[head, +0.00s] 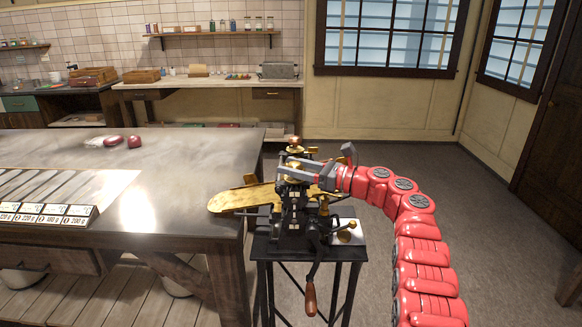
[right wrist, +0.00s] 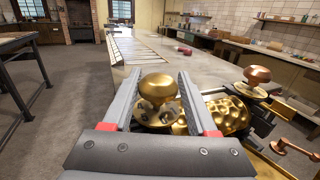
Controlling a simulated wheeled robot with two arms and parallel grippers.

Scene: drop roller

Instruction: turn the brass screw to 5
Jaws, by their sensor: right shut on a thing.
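The drop roller machine (head: 292,225) stands on a dark metal stand beside the table corner. In the right wrist view the brass screw (right wrist: 156,88) has a rounded brass knob above a plate with dark marks. My right gripper (head: 292,167) reaches in from the right over the top of the machine. Its two grey fingers lie on either side of the brass screw, shut on it. In the head view the gripper and machine parts largely hide the screw. My left gripper is not in view.
A copper knob (right wrist: 258,76) stands on the machine next to the brass one. A crank with a wooden handle (head: 310,298) hangs at the front. A brass chute (head: 238,199) reaches over the table (head: 175,170). Red-and-white items (head: 113,140) lie at the back.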

